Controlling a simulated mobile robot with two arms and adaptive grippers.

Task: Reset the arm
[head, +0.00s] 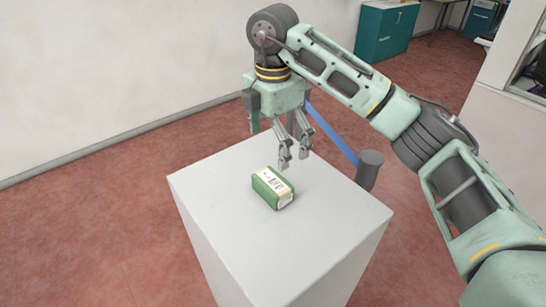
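My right arm comes in from the right and reaches over a light grey pedestal (330,225). Its gripper (293,163) hangs above the far part of the pedestal top, fingers pointing down. The two fingers are apart with nothing between them. A green box with a white label (272,188) lies on the pedestal top, just in front of and below the fingertips, apart from them as far as I can tell. My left gripper is not in view.
A dark grey post (369,168) with a blue belt (332,134) stands behind the pedestal. A white wall (110,70) runs along the left. A teal cabinet (385,32) stands at the back. The red floor (90,220) left of the pedestal is clear.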

